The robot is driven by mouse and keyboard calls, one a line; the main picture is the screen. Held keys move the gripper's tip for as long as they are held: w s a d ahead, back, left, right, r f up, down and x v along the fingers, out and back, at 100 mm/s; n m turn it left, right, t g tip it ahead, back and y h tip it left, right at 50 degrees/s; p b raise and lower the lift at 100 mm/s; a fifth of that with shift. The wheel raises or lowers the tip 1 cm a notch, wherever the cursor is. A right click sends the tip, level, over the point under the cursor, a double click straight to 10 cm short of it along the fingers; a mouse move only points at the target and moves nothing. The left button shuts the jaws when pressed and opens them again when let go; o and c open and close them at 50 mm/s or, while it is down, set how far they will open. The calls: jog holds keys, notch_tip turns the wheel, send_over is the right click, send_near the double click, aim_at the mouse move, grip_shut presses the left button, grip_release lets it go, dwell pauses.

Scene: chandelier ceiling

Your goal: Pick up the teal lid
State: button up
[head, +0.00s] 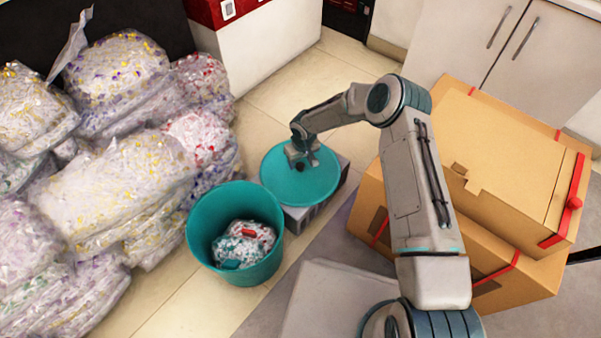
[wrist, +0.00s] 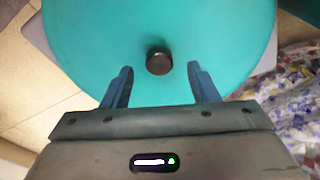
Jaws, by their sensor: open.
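The teal lid (head: 318,184) is a round disc lying on a low grey block in the head view, just right of the teal bin. It fills most of the upper wrist view (wrist: 90,40), with a small dark round knob (wrist: 159,61) at its middle. My gripper (head: 301,163) is over the lid, pointing down at it. In the wrist view my gripper (wrist: 160,70) is open, its two blue fingers apart with the knob between and slightly beyond their tips. I cannot tell the exact height of the fingertips above the lid.
The open teal bin (head: 204,237) holds crumpled bags. The grey block (head: 310,214) is under the lid. Stacked cardboard boxes (head: 510,150) stand to the right. Full clear bags (head: 110,185) pile up on the left. Tiled floor (head: 290,85) is clear behind the lid.

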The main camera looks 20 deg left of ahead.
aim_at(300, 168)
notch_tip(300, 168, down, 2)
jog(key=shift+w+f+b, duration=0.15)
jog(key=shift+f+b, duration=0.1)
jog(key=shift+b, duration=0.1)
jog(key=c, duration=1.1)
jog(key=shift+r, duration=0.1)
jog(key=shift+c, duration=0.2)
